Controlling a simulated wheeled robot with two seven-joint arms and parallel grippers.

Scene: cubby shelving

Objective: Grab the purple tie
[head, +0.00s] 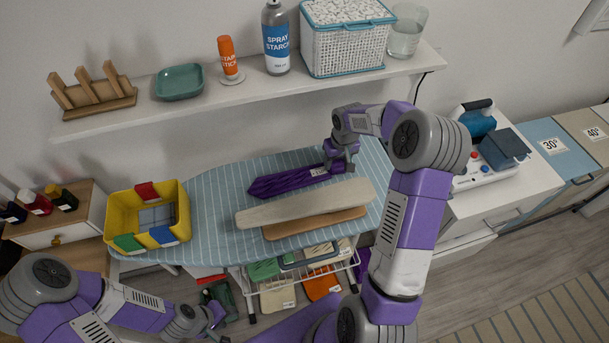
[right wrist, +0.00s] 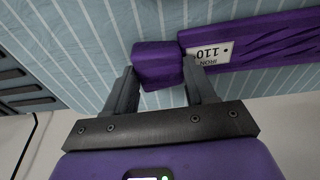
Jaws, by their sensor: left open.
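The purple tie (head: 290,181) lies on the striped blue ironing board (head: 215,215), behind two long wooden boards. It has a small white label at its right part. In the right wrist view its end piece (right wrist: 158,65) sits between my fingers, with the label reading "IRON 110" beside it. My right gripper (head: 340,168) is at the tie's right end, shut on that end piece, with a finger against each side. My left gripper (head: 216,322) is open and empty at the lower left, in front of the ironing board and away from the tie.
Wooden boards (head: 305,203) lie in front of the tie. A yellow bin (head: 115,215) stands on the board's left end. A wall shelf (head: 245,92) above holds a spray bottle (head: 276,40), a basket (head: 345,45) and other items. A wire rack is underneath.

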